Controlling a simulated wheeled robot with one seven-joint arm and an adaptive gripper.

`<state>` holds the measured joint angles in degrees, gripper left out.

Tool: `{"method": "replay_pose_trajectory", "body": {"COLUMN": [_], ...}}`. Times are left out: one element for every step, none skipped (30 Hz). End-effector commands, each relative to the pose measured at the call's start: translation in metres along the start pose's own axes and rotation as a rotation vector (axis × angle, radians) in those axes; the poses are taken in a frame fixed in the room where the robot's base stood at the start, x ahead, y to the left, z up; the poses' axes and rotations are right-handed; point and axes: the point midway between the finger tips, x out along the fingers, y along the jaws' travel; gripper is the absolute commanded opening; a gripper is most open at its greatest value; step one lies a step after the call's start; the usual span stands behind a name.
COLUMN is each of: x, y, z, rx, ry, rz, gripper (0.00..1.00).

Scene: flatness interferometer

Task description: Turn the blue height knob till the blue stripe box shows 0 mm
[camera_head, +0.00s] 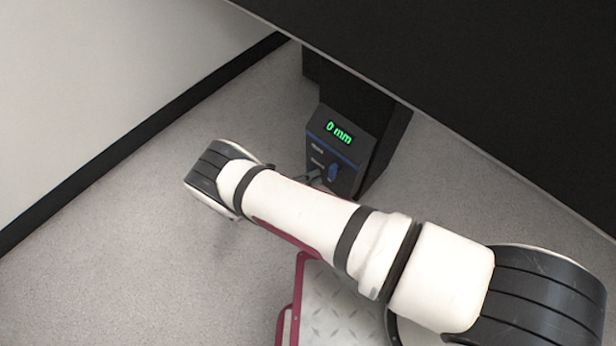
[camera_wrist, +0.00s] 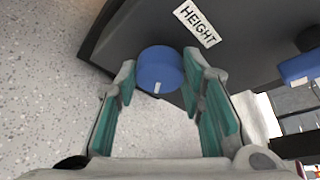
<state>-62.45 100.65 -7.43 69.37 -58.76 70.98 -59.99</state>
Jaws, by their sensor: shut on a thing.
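The dark box with the blue stripe (camera_head: 338,155) stands on the floor in the head view, and its green display (camera_head: 339,133) reads 0 mm. In the wrist view the round blue height knob (camera_wrist: 158,68) sits on a dark surface beside a white label (camera_wrist: 197,24) reading HEIGHT. A short white mark shows at the knob's near edge. My gripper (camera_wrist: 162,75) is shut on the knob, with one teal-padded finger on each side of it. In the head view my arm hides the knob.
Another blue part (camera_wrist: 300,67) with a pale mark is at the right of the wrist view. A large dark panel (camera_head: 470,60) overhangs the box in the head view. A pale wall (camera_head: 100,80) with black skirting is at the left. Speckled grey floor lies open between.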

Motion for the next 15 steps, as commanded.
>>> {"method": "replay_pose_trajectory", "body": {"x": [-0.0001,-0.0002,-0.0003,-0.0003,-0.0003,-0.0004,-0.0004,-0.0004,-0.0004,-0.0004,-0.0004,-0.0004,-0.0005,-0.0004,-0.0005], "y": [0.001,0.0012,0.0013,0.0013,0.0013,0.0013,0.0013,0.0013,0.0013,0.0013,0.0013,0.0013,0.0013,0.0013,0.0013], "z": [-0.0005,-0.0005,-0.0004,-0.0004,-0.0004,-0.0003,-0.0003,-0.0003,-0.0002,-0.0002,-0.0002,-0.0002,-0.0002,-0.0002,-0.0002], "rx": [-0.01,-0.015,-0.021,-0.025,-0.027,-0.03,-0.031,-0.032,-0.033,-0.033,-0.033,-0.033,-0.033,-0.033,-0.032], "ry": [0.001,0.001,0.002,0.002,0.002,0.002,0.001,0.001,0.001,0.001,0.001,0.001,0.001,0.001,0.001], "rz": [-0.001,-0.003,-0.005,-0.006,-0.007,-0.008,-0.009,-0.009,-0.01,-0.01,-0.01,-0.009,-0.009,-0.009,-0.009], "gripper": [0.08,0.08,0.08,0.08,0.08,0.08,0.08,0.08,0.08,0.08,0.08,0.08,0.08,0.08,0.08]}}
